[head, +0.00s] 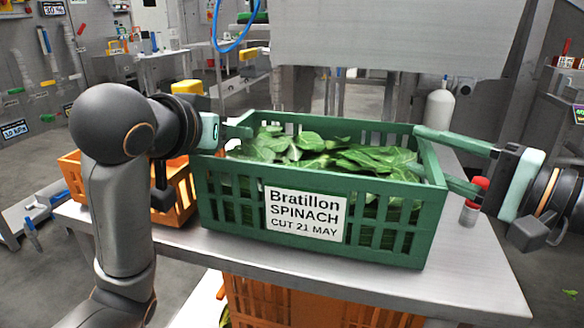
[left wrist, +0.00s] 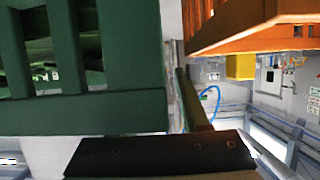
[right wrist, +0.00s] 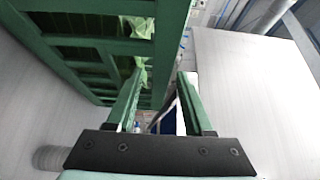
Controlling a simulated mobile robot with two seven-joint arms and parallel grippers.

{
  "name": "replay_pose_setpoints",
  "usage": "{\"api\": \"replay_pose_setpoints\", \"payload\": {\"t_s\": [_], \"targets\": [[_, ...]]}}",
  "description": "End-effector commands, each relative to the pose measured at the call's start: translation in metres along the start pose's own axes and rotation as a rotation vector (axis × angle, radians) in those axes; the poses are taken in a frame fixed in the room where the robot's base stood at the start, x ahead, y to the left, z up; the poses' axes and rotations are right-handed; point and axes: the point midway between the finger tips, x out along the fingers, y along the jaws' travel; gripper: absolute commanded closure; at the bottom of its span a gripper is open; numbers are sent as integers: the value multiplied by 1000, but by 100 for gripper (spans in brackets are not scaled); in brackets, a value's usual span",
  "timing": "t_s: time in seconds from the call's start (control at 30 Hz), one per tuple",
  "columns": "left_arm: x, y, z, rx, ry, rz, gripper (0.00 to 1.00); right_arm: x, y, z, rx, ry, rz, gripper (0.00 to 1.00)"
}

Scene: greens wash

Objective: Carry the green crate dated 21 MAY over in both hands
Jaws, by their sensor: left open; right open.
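The green crate (head: 225,215) stands on the metal table, full of spinach leaves (head: 320,155). Its white front label (head: 305,214) reads "Bratillon SPINACH CUT 21 MAY". My left gripper (head: 238,132) is open at the crate's left end; one finger shows by the rim and the rest is hidden. In the left wrist view the crate (left wrist: 85,112) fills the left side, close to a finger. My right gripper (head: 430,155) is open at the right end, its fingertips close to the rim. The right wrist view shows both fingers by the crate wall (right wrist: 172,45); I cannot tell if they touch it.
An orange crate (head: 178,205) stands left of the green one, partly behind my left arm. Another orange crate (head: 300,305) is below the tabletop (head: 465,270). A red-capped bottle (head: 470,213) stands near my right gripper; a white bottle (head: 438,110) is behind. The table's front right is clear.

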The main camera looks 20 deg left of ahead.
Motion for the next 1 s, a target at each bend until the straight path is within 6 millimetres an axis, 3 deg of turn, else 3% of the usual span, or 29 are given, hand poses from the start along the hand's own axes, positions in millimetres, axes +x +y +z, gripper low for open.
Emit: {"api": "replay_pose_setpoints", "payload": {"t_s": [0.27,0.5,0.63,1.0], "targets": [[-17,0,-6,13,20,-2,55,0,0,0,0,0,0,48],[-29,-3,2,1,-5,-11,55,0,0,0,0,0,0,48],[-61,-2,0,2,2,-8,55,0,0,0,0,0,0,48],[-105,-1,0,1,-1,-4,55,0,0,0,0,0,0,48]]}}
